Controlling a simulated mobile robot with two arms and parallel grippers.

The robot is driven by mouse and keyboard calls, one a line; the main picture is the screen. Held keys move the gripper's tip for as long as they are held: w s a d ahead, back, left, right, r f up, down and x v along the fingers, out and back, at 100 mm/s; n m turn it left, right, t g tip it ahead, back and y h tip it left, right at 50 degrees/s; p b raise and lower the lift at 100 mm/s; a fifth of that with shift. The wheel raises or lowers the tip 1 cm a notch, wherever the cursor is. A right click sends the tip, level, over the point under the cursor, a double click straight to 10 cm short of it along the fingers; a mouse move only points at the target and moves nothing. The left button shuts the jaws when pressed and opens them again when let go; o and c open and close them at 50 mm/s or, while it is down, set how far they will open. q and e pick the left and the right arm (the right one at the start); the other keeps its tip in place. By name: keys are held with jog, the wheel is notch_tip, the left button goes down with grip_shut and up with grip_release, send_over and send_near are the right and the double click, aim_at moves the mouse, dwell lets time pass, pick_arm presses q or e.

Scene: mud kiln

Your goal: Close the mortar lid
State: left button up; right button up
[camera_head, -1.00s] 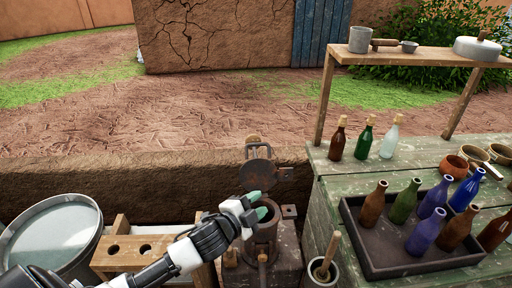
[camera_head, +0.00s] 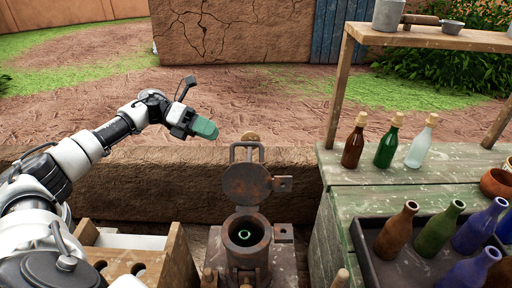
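The mortar (camera_head: 262,262) is a rusty metal cylinder at the bottom centre, with its round mouth uncovered. A small green ring shows inside it. The round rusty lid (camera_head: 247,186) stands raised behind the mouth, with a handle loop on top. My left gripper (camera_head: 205,128) is in the air, left of and higher in the picture than the lid, apart from it. Its green fingertips overlap in this view, so I cannot tell whether they are apart. Nothing shows held in it. My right gripper is out of view.
A wooden rack with holes (camera_head: 128,262) stands left of the mortar. On the right, a green table (camera_head: 345,200) bears corked bottles and a dark tray (camera_head: 366,250) of bottles. A low mud wall (camera_head: 130,190) runs behind.

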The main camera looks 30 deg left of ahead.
aim_at(244, 144)
pick_arm(q)
jog(key=p+x, duration=0.1)
jog(key=x, duration=0.2)
jog(key=p+x, duration=0.1)
jog(key=x, duration=0.2)
jog(key=s+p+x, duration=0.1)
jog(key=x, duration=0.3)
jog(key=shift+d+r, duration=0.3)
jog(key=shift+r, duration=0.05)
jog(key=c, duration=0.4)
grip_shut()
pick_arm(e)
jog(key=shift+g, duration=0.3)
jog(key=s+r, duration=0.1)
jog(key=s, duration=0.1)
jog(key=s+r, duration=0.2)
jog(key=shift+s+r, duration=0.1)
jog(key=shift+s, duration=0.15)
